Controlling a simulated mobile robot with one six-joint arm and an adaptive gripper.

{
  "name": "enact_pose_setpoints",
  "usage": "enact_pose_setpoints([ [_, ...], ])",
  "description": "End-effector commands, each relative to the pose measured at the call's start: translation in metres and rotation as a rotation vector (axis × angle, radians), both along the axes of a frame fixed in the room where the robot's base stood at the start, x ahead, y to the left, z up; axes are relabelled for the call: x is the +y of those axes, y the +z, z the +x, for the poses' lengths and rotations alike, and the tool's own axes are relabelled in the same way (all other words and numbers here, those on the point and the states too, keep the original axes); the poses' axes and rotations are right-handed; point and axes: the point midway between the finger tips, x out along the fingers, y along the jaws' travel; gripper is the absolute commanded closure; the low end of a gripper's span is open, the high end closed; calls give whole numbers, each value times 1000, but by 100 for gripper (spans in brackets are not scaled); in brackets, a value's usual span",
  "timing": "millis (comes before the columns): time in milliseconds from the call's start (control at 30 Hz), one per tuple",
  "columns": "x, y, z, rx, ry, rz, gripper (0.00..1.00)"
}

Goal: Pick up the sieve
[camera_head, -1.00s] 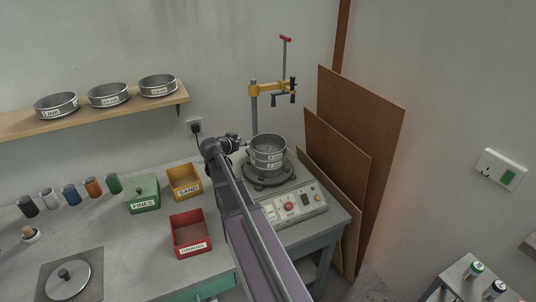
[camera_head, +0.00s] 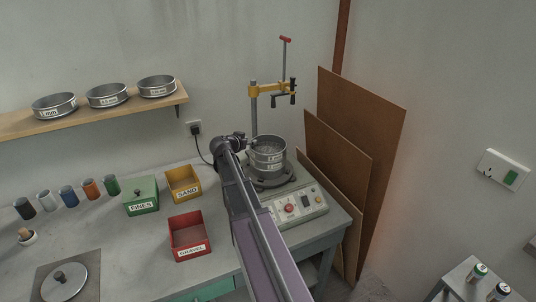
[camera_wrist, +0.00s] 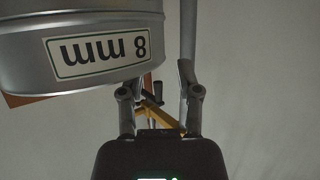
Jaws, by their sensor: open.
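A stack of round metal sieves (camera_head: 267,159) stands on the shaker (camera_head: 290,200) at the bench's right end. In the wrist view a sieve labelled 8 mm (camera_wrist: 95,45) fills the upper left, with its label upside down. My gripper (camera_head: 246,142) is at the left side of the stack in the head view, partly hidden by my own arm. In the wrist view my gripper (camera_wrist: 160,82) is open, its two fingers apart, with nothing held between them. The left finger is close to the sieve's rim; I cannot tell whether it touches.
Above the shaker stand a post and yellow clamp (camera_head: 270,89). Brown boards (camera_head: 360,150) lean close on the right. Yellow SAND (camera_head: 184,183), green FINES (camera_head: 141,196) and red GRAVEL (camera_head: 190,237) boxes sit left of my arm. Three sieves rest on a shelf (camera_head: 20,126).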

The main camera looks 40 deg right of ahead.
Motion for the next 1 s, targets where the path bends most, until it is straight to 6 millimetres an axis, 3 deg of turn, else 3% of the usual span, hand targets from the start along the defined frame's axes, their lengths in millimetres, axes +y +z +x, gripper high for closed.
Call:
enact_pose_setpoints([
  [233,-20,-10,9,0,0,0,56],
  [833,-21,-10,9,0,0,1,56],
  [967,-21,-10,9,0,0,1,95],
  [1000,-21,-9,9,0,0,1,100],
])
